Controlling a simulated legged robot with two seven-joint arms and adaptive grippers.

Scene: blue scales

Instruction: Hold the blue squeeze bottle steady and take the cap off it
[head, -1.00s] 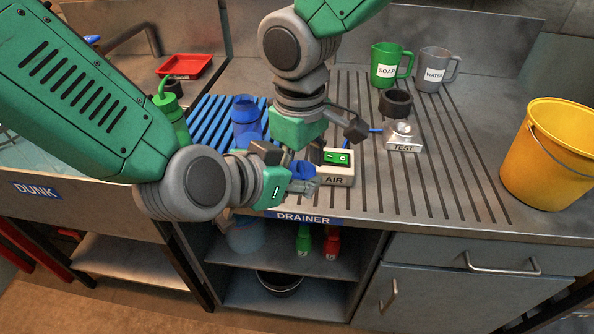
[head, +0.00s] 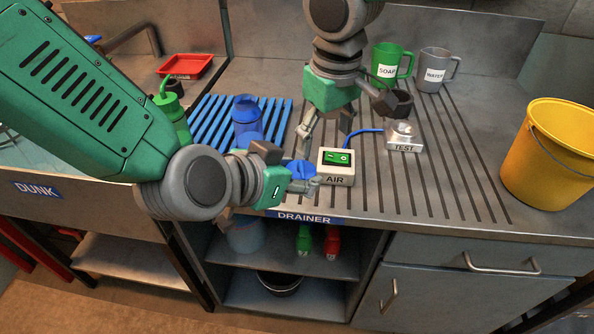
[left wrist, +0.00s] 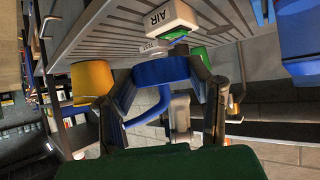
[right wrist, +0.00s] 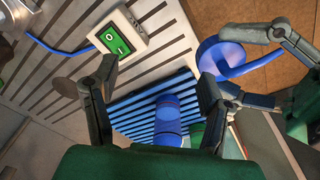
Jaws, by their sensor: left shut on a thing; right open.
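A round blue cap-like piece (head: 301,169) with a curved blue tube is held in my left gripper (head: 304,182), above the counter's front edge. The piece also shows in the left wrist view (left wrist: 160,68), between both fingers, and in the right wrist view (right wrist: 222,58). A blue squeeze bottle body (head: 247,122) stands upright on the blue slatted rack; no spout shows on its top. It also shows in the right wrist view (right wrist: 167,122). My right gripper (head: 346,128) is open and empty, above and behind the AIR box, apart from the blue piece.
The AIR box (head: 336,170) with a green switch sits right of my left gripper. A blue hose runs toward the TEST plate (head: 404,143). A green spouted bottle (head: 172,115) stands left of the rack (head: 209,116). A yellow bucket (head: 545,155) is at right.

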